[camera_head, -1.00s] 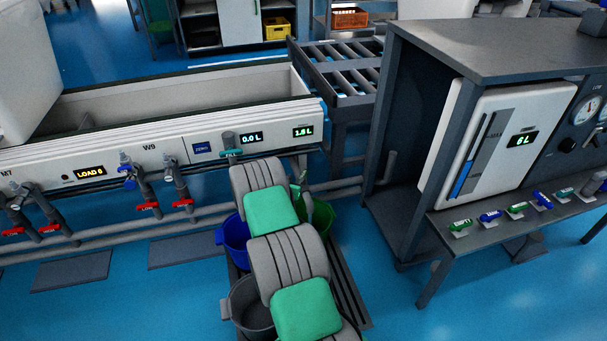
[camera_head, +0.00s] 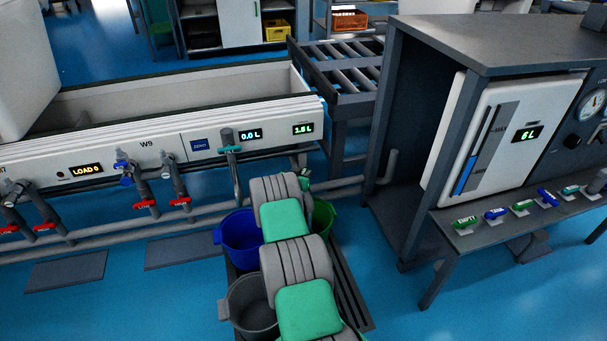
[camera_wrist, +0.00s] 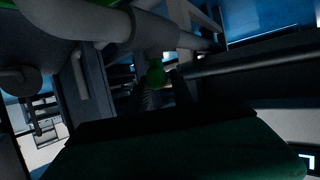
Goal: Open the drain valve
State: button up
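The grey washing trough front carries a teal-handled valve (camera_head: 230,149) below the 0.0 L display (camera_head: 251,135); its handle lies crosswise. Beneath the small green-lit display (camera_head: 303,129) at the trough's right end, my arm covers most of what is there. My gripper (camera_wrist: 166,95) shows as dark finger shapes just below and beside that knob. Whether they touch it cannot be made out.
A blue bucket (camera_head: 240,236), a green bucket (camera_head: 322,217) and a dark grey bucket (camera_head: 252,305) stand around my arm. Several red-handled valves (camera_head: 146,204) hang at the left. A grey bench (camera_head: 520,225) with small coloured valves stands at the right. Blue floor is clear front left.

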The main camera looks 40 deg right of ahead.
grip_shut()
jog(key=shift+s+d, duration=0.1)
